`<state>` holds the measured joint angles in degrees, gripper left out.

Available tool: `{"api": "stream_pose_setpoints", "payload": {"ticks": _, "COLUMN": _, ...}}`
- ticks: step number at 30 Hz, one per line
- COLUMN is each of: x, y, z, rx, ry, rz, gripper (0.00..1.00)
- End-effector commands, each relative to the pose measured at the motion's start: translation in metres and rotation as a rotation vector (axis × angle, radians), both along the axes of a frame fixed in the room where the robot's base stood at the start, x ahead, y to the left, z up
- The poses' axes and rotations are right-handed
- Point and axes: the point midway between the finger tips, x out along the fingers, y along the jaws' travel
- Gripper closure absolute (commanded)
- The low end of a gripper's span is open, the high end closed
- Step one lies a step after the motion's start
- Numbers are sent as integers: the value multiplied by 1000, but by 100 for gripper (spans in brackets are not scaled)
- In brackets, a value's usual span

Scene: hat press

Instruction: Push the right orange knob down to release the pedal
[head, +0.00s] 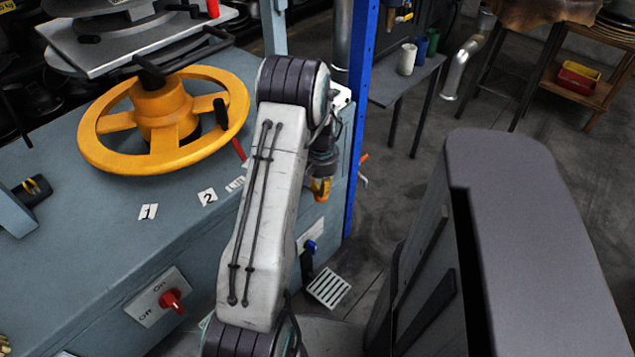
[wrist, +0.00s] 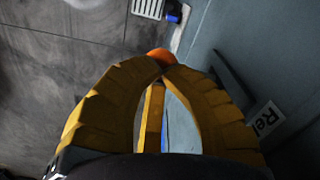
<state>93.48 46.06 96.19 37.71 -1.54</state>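An orange knob (wrist: 160,54) shows in the wrist view just beyond my fingertips, partly hidden by them. My gripper (wrist: 163,69) has its yellow fingers drawn together at the tips, with a gap farther back between them. I cannot tell whether the tips touch the knob. In the head view my gripper (head: 321,188) points down beside the right end of the grey-blue machine, partly hidden by my arm. The pale slotted pedal (head: 328,288) is low by the floor; it also shows at the top of the wrist view (wrist: 149,8).
A blue knob (head: 310,246) sits on the machine's side above the pedal. A blue post (head: 361,110) stands close to my gripper. A small orange-tipped part (head: 364,157) shows right of the post. A yellow wheel (head: 160,125) is on the machine top.

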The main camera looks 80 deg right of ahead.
Motion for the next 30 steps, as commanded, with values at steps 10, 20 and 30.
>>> {"api": "stream_pose_setpoints", "payload": {"ticks": 10, "x": 0, "y": 1, "z": 22, "rx": 2, "ry": 0, "rz": 0, "gripper": 100}}
{"api": "stream_pose_setpoints", "payload": {"ticks": 20, "x": 0, "y": 0, "z": 52, "rx": 1, "ry": 0, "rz": 0, "gripper": 100}}
{"api": "stream_pose_setpoints", "payload": {"ticks": 30, "x": 0, "y": 0, "z": 78, "rx": 0, "ry": 0, "rz": 0, "gripper": 100}}
